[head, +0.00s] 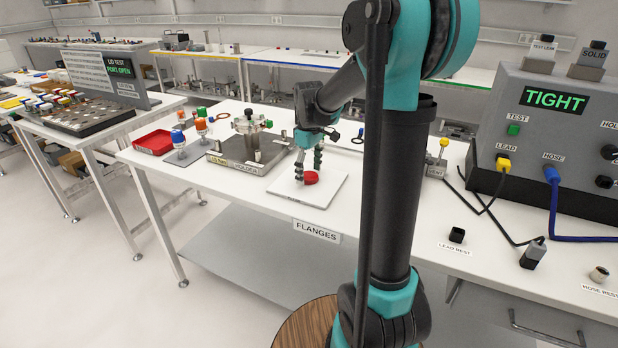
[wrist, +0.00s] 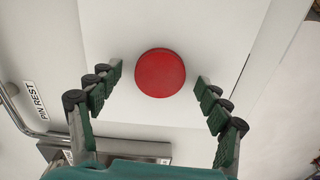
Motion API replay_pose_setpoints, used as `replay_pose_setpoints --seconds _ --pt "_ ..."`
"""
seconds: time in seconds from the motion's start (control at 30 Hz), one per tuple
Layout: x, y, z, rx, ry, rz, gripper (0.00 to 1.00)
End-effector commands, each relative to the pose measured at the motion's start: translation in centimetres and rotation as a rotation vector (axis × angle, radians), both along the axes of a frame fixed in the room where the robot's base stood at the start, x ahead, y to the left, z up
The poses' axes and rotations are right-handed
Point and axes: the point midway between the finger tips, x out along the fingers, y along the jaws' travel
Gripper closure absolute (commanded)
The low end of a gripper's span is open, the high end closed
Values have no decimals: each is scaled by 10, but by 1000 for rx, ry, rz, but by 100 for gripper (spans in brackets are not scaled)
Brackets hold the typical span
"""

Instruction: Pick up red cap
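The red cap (head: 311,177) lies on a white pad (head: 322,197) on the long table. In the wrist view the red cap (wrist: 160,73) shows as a round disc, centred between and slightly beyond my fingertips. My gripper (head: 308,164) points down at the pad, with its fingers spread. In the wrist view my gripper (wrist: 158,82) is open, one finger on each side of the cap. A gap shows between the cap and each finger, and nothing is held.
The grey test box (head: 548,130) with cables stands at the right. A "FLANGES" label (head: 318,231) marks the table's front edge.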

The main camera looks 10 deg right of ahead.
Motion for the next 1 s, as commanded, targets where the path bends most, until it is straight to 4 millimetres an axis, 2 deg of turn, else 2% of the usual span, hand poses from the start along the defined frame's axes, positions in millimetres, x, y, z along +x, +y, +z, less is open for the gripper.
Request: replay_pose_setpoints --seconds 0.07,0.3,0.6,0.77,0.87,1.0 --pt "0 0 0 0 0 0 32" --pt "0 0 0 0 0 0 61" --pt "0 0 1 0 0 0 62" --pt "0 0 8 0 0 0 62" --pt "0 0 18 0 0 0 62" --pt "0 0 44 0 0 0 62"
